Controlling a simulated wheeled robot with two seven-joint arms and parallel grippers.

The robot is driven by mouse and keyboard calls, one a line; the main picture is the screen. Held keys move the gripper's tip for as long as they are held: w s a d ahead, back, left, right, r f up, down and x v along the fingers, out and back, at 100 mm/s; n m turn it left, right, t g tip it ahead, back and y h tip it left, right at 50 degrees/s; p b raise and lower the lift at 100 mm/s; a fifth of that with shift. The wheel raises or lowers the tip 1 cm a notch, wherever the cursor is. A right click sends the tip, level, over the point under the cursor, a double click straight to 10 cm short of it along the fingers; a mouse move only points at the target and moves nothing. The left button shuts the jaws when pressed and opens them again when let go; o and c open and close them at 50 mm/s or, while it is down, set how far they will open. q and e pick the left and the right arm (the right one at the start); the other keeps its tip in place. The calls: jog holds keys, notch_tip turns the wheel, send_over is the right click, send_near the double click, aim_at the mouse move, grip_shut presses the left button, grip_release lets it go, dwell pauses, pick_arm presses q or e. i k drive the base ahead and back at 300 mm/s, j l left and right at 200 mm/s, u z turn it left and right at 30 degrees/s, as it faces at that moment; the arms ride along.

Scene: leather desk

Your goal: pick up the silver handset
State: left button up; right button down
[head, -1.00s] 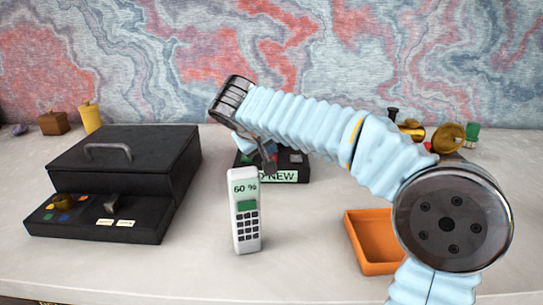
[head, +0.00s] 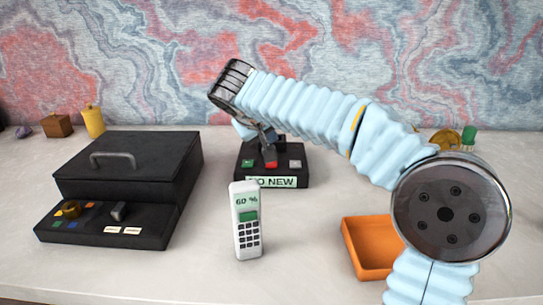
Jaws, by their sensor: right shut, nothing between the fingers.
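The silver handset (head: 246,225) stands upright on the desk near the middle of the head view. It has a green screen, dark keys and a "60 %" label. My right gripper (head: 269,140) is shut and empty, above and behind the handset, with a clear gap between them. In the picture its fingers overlap the top of a black button box, and I cannot tell whether they touch it. My left gripper is not in view.
The black button box (head: 273,182) with a partly hidden label stands behind the handset. A black case (head: 130,160) with a handle is at left, an orange tray (head: 352,248) at right. The desk (head: 200,275) in front is clear.

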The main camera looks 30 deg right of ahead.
aim_at(245, 196)
jog(key=k, duration=1.5)
